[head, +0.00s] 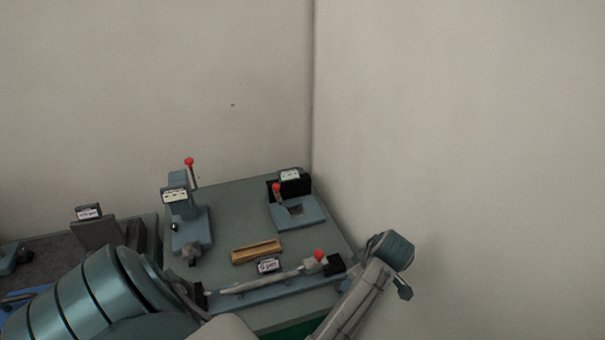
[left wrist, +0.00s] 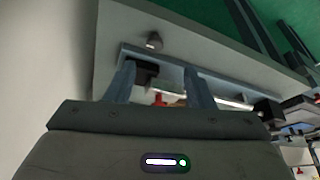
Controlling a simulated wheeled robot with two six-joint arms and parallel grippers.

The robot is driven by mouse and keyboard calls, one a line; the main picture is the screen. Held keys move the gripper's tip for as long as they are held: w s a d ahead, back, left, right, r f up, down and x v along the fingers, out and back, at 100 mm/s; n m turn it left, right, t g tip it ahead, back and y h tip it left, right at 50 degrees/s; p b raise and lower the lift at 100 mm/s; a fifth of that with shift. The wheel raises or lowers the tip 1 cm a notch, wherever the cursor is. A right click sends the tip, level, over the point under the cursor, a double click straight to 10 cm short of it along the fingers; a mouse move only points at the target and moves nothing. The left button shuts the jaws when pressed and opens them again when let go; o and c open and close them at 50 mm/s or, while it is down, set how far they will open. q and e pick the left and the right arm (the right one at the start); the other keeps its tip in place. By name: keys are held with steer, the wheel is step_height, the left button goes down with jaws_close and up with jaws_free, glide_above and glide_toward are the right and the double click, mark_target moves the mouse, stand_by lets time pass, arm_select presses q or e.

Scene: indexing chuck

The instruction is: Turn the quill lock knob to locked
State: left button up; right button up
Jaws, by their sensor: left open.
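A blue upright fixture (head: 190,228) stands at the back left of the grey-green bench plate, with a label and a red-ball lever (head: 189,163). A small dark knob (head: 175,227) is on its left side; it may be the quill lock knob, but its marking is too small to read. My left gripper (left wrist: 160,85) is open and empty in the left wrist view. Its fingers point toward a long bar fixture with a black end block (left wrist: 143,72) and a red ball between the fingers. In the head view I cannot make out the left fingertips. My right gripper is not seen.
In the head view, the long bar fixture (head: 265,291) lies along the plate's front with a red ball (head: 319,254). A wooden block (head: 256,251) lies mid-plate. A blue fixture with a red ball (head: 297,211) stands back right. Walls close the back and right.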

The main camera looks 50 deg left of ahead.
arm_select(q)
steer(key=s+a+f+m+t+h+b, duration=0.1)
steer(key=s+a+f+m+t+b, duration=0.1)
steer(key=s+f+m, duration=0.9)
steer(key=s+f+m+b, duration=0.1)
steer(key=s+f+b, duration=0.1)
steer(key=f, duration=1)
steer(key=s+f+m+h+b, duration=0.1)
steer(key=s+f+m+b, duration=0.1)
steer(key=f, duration=1.1)
steer(key=shift+s+f+h+b, duration=0.2)
steer(key=shift+s+h+b, duration=0.1)
steer(key=shift+s+b, duration=0.7)
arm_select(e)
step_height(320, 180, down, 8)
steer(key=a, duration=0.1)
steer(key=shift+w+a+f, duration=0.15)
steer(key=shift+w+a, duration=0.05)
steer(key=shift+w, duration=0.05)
arm_select(q)
steer(key=shift+w+f, duration=0.1)
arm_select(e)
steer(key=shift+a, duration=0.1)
